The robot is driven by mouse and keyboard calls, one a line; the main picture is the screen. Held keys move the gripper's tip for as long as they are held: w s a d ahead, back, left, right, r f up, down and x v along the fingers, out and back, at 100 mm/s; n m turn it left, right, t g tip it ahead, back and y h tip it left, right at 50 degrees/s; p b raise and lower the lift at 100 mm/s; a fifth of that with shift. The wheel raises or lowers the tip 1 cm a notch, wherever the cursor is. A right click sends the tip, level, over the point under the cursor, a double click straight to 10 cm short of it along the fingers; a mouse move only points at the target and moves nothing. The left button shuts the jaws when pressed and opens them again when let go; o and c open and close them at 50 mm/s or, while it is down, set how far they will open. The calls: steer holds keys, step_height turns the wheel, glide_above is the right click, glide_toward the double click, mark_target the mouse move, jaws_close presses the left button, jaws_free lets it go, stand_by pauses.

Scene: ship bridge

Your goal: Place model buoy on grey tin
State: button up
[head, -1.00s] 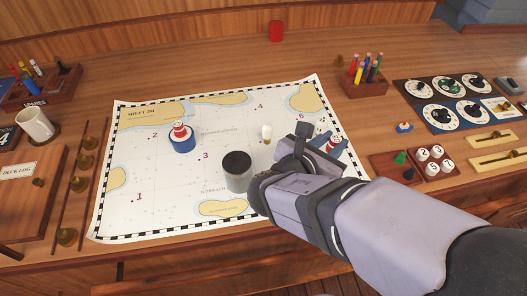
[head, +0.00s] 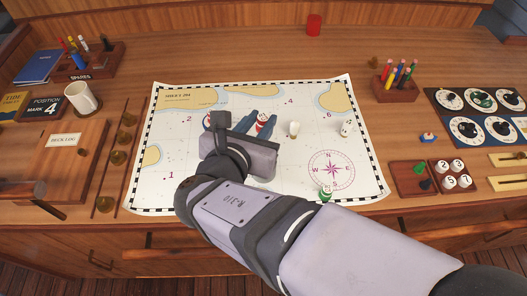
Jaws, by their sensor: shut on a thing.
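My gripper (head: 257,124) is over the middle of the chart, its blue fingers shut on a red-and-white model buoy (head: 264,121). I cannot tell whether the held buoy touches anything below it. Another red-and-white buoy (head: 208,119) shows just left of my gripper, mostly hidden by it; in the earlier view it stands on a blue tin. The grey tin is not visible now; my gripper and wrist cover the middle of the chart where it stood.
A small white piece with a brass base (head: 294,129) stands close right of my gripper. Another white piece (head: 346,128) and a green-and-white piece (head: 325,193) stand on the chart (head: 255,92). A pencil block (head: 396,90) and a mug (head: 82,98) flank it.

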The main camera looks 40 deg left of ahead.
steer(key=shift+f+p, duration=0.8)
steer(key=shift+f, duration=4.2)
steer(key=shift+f, duration=0.15)
steer(key=o, duration=1)
steer(key=shift+r, duration=0.2)
